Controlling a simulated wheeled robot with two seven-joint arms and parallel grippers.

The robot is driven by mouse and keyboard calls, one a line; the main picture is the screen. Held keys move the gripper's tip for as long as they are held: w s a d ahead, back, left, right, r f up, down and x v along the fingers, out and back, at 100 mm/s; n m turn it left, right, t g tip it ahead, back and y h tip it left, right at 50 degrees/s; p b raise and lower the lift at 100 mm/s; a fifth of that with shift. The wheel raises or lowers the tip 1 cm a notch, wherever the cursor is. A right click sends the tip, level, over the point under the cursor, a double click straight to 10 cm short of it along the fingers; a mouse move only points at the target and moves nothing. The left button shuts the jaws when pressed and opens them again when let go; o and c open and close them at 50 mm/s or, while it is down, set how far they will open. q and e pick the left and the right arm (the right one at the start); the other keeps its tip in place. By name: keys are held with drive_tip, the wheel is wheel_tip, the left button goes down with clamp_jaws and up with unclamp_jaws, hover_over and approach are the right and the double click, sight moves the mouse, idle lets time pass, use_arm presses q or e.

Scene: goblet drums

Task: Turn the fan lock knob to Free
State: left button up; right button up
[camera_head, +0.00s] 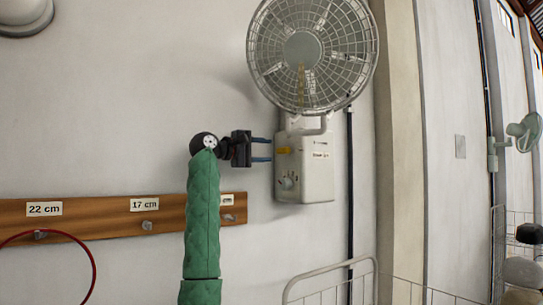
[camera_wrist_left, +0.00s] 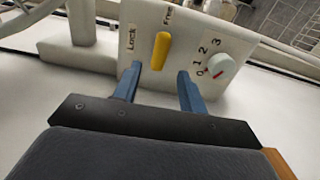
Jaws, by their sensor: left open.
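The wall fan (camera_head: 303,45) hangs on the wall above a cream control box (camera_head: 318,180). The yellow lock knob (camera_wrist_left: 161,50) is on the box; it also shows in the head view (camera_head: 284,150). In the wrist view its long side runs up toward the word Free, leaning slightly right, and the word Lock is to its left. I cannot tell which end is its pointer. My left gripper (camera_head: 271,150) is open just left of the box. In the wrist view its blue fingers (camera_wrist_left: 159,70) lie either side of the knob's near end, apart from it. My right gripper is out of view.
A white dial (camera_wrist_left: 220,65) marked with numbers sits beside the lock knob. A wooden hook rail (camera_head: 100,213) with size labels runs along the wall at the lower left. A white wire rack (camera_head: 330,270) stands below the fan. A pillar (camera_head: 397,120) is to the right.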

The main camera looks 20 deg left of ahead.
use_arm(q)
drive_tip(key=shift+v, duration=1.05)
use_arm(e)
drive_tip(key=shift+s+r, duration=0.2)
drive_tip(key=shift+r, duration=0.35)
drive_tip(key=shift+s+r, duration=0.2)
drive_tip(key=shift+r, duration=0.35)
